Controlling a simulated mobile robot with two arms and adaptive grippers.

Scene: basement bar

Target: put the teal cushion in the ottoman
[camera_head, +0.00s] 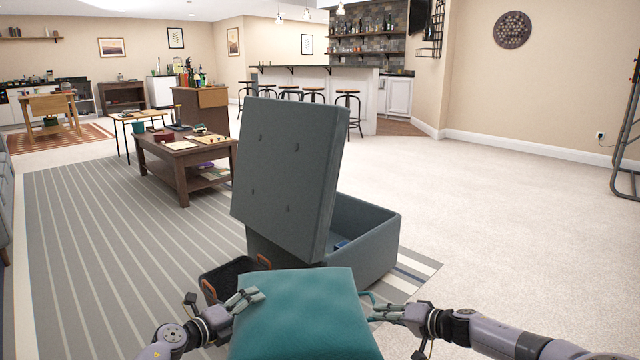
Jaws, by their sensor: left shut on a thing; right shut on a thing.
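The teal cushion (300,318) is at the bottom middle of the head view, held between my two grippers. My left gripper (246,298) is shut on its left edge, and my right gripper (374,308) is at its right edge, its fingertips partly hidden by the cushion. The grey-blue ottoman (368,252) stands just beyond the cushion. Its tufted lid (290,165) is raised and leans up on the left side. The box is open on the right, and a small blue thing (341,244) shows inside. Most of the inside is hidden by the lid and front.
A dark basket (222,278) with orange-brown handles stands at the ottoman's left front, partly behind the cushion. A wooden coffee table (182,160) with several items is further back on the striped rug (110,250). Pale carpet (500,230) on the right is clear.

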